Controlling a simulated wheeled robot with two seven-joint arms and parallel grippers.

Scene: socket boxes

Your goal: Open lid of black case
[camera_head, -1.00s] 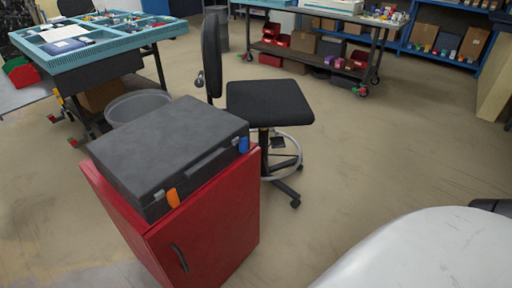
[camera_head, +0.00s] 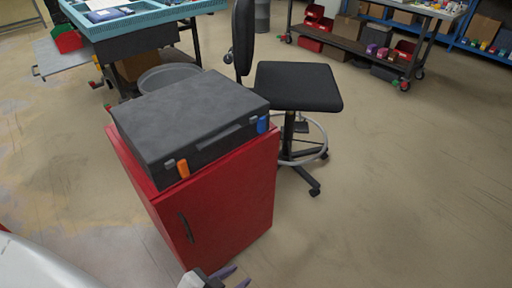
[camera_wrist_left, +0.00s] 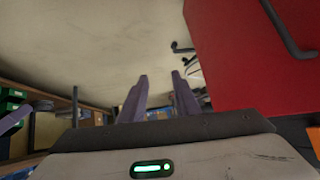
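The black case (camera_head: 192,122) lies flat on top of a red cabinet (camera_head: 215,212), with its lid down. Its front has an orange latch (camera_head: 183,169) at the left and a blue latch (camera_head: 262,124) at the right. My left gripper (camera_head: 240,275) shows at the bottom edge of the head view, low in front of the cabinet and well apart from the case. In the left wrist view (camera_wrist_left: 160,77) its two purple fingers are spread with nothing between them. The case is not in the wrist view. My right gripper is not in view.
The red cabinet's dark handle (camera_head: 187,228) is on its front. A black chair (camera_head: 298,87) stands close behind right, and a grey bin (camera_head: 170,77) stands behind the case. A blue-topped workbench (camera_head: 150,20) is at the back left. The floor at right is clear.

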